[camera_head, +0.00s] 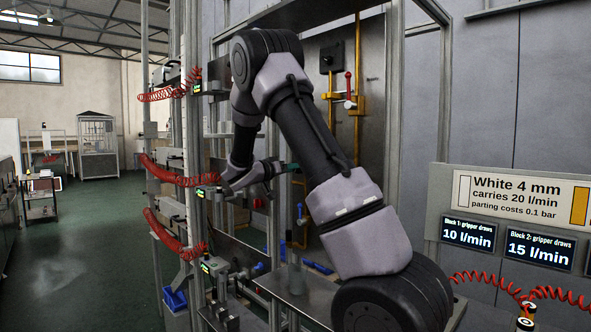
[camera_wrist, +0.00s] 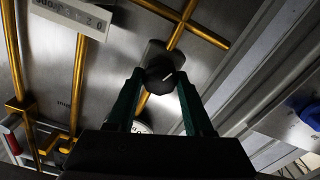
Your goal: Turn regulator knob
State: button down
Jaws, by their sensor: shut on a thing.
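In the head view my gripper (camera_head: 285,168) reaches toward the panel behind my arm. The knob is hidden there by the arm.
Brass pipes (camera_wrist: 82,75) and a white label plate (camera_wrist: 72,14) are near the knob. A red-handled valve (camera_head: 348,92) is above in the head view. Red coiled hoses (camera_head: 170,172) hang at the left frame. A metal shelf (camera_head: 310,295) lies below.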

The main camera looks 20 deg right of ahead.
jog(key=shift+f, duration=0.1)
jog(key=shift+c, duration=1.4)
grip_release()
jog(key=v, duration=1)
jog(key=shift+a, duration=0.4)
jog(key=shift+s, duration=0.15)
